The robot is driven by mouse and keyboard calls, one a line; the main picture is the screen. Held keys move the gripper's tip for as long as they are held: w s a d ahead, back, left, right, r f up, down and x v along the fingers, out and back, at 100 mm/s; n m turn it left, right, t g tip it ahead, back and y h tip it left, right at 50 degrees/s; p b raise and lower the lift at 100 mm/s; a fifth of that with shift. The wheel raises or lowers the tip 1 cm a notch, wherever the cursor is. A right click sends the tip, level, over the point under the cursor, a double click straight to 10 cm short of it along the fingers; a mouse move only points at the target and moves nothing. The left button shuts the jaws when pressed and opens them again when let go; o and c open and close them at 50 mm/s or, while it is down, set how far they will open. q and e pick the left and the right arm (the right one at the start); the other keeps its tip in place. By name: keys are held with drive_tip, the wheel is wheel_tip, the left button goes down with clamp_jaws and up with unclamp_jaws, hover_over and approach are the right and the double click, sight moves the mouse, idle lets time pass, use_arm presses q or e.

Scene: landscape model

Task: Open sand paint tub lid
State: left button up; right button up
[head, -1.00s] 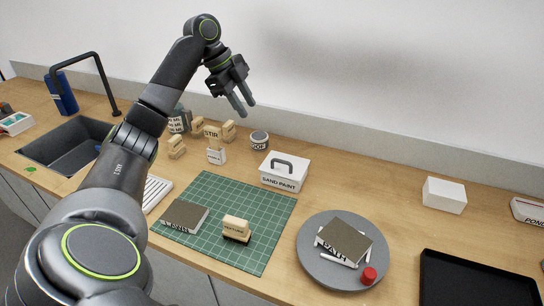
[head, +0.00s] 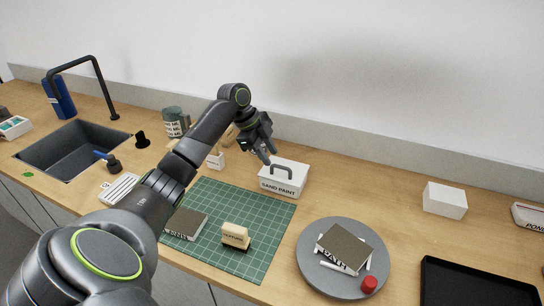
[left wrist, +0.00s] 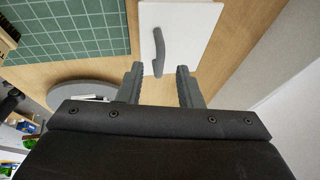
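The sand paint tub (head: 281,185) is a white box labelled "SAND PAINT", on the counter at the back right corner of the green mat. Its lid (head: 292,166) is on, with a dark grey arched handle (head: 281,169) on top. My left gripper (head: 269,158) is above the tub's back left side, fingers pointing down towards the handle. In the left wrist view the fingers (left wrist: 160,85) are apart and empty. The handle (left wrist: 159,50) lies just beyond the fingertips, between their lines, over the white lid (left wrist: 190,25). My right gripper is not in view.
A green cutting mat (head: 262,215) lies in front, with a wooden stamp block (head: 236,236) on it. A grey round plate (head: 310,273) holds a path piece and a red cap (head: 369,284). A white box (head: 444,199) stands right, with bare counter between.

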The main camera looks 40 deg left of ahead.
sight(272, 166)
use_arm(q)
drive_tip(key=shift+x, duration=1.6)
drive_tip(key=shift+c, duration=0.2)
clamp_jaws()
